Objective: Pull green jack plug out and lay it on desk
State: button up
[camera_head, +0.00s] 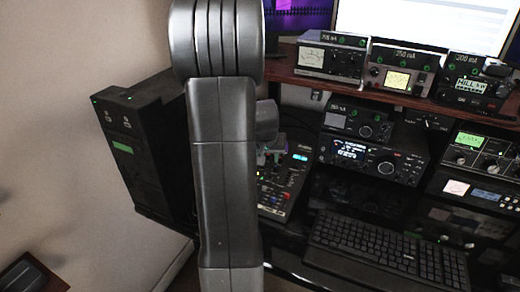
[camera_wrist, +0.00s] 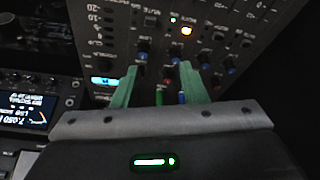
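The green jack plug (camera_wrist: 158,97) shows in the wrist view as a small upright green stub near the mixer panel (camera_wrist: 145,42). A blue plug (camera_wrist: 182,97) stands just right of it. My gripper (camera_wrist: 159,68) has two green-tinted fingers, spread apart, one on each side of the two plugs. I see no contact between the fingers and the green plug. The plug's lower end is hidden by the gripper body. In the head view the mixer (camera_head: 273,197) is partly covered by my arm, and the green plug cannot be made out.
A keyboard (camera_head: 385,250) lies on the desk to the right. Radio units (camera_head: 372,160) stand behind it, and metered units (camera_head: 330,57) sit on the shelf above. A black tower cabinet (camera_head: 140,145) stands at the left. Knobs (camera_wrist: 230,60) crowd the mixer panel near the fingers.

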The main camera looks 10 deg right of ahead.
jog(key=shift+w+d, duration=0.3)
jog(key=shift+w, duration=0.35)
jog(key=w+d, duration=0.1)
jog(key=w, duration=0.2)
jog(key=w+d+p, duration=0.1)
jog(key=w, duration=0.2)
jog(key=w+d+p, duration=0.1)
jog(key=w, duration=0.3)
jog(key=shift+d, duration=0.35)
jog(key=x, duration=0.3)
jog(key=shift+w+f+p, duration=0.1)
jog(key=shift+f+p, duration=0.2)
jog(key=shift+w+d+f, duration=0.15)
jog(key=shift+w+f, duration=0.1)
jog(key=shift+f, duration=0.35)
jog(key=shift+c, duration=0.2)
grip_shut()
